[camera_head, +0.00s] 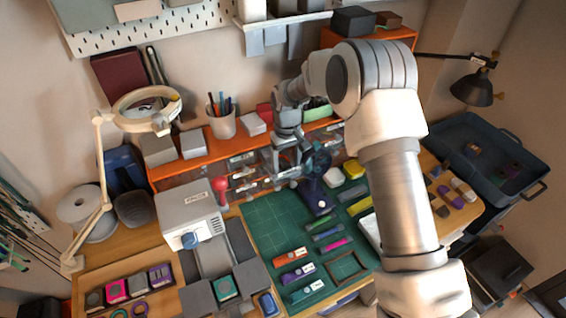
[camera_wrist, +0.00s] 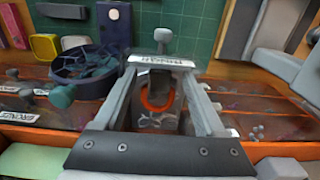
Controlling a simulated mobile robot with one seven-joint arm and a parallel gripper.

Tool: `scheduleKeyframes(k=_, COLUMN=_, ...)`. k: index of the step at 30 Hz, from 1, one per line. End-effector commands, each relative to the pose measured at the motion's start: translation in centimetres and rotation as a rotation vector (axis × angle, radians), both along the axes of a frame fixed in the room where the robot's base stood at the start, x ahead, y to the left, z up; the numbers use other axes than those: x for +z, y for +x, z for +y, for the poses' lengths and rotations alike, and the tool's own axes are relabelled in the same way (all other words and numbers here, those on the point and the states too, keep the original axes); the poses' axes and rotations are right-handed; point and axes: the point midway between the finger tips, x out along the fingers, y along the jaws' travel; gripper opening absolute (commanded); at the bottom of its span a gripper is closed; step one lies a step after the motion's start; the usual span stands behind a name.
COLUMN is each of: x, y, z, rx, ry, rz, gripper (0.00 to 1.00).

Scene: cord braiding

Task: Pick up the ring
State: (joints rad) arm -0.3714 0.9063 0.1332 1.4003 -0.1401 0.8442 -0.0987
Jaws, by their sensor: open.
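An orange ring (camera_wrist: 157,98), partly hidden so that it shows as a U shape, is in a small labelled drawer bin in the wrist view. My gripper (camera_wrist: 161,78) is open, with one grey finger on each side of the ring. The fingers appear apart from the ring; I cannot tell how deep it lies below them. In the head view my gripper (camera_head: 287,160) is at the drawers under the orange shelf, and the orange ring cannot be made out there. A teal ring (camera_head: 119,313) and a purple ring (camera_head: 140,308) lie at the lower left.
The orange shelf (camera_head: 190,150) runs along the drawers. A green cutting mat (camera_head: 265,225) has bare room. A white machine (camera_head: 192,213) stands left.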

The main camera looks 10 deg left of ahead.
Motion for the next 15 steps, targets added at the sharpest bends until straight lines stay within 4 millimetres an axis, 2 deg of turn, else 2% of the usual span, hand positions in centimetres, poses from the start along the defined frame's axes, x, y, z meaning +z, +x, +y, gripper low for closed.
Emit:
scheduleKeyframes(k=3, x=0.02, y=0.01, z=0.01, rx=0.0, ry=0.0, rz=0.0, gripper=0.72)
scheduleKeyframes(k=4, x=0.03, y=0.01, z=0.01, rx=0.0, ry=0.0, rz=0.0, gripper=0.69)
scheduleKeyframes(k=15, x=0.07, y=0.02, z=0.01, rx=0.0, ry=0.0, rz=0.0, gripper=0.02)
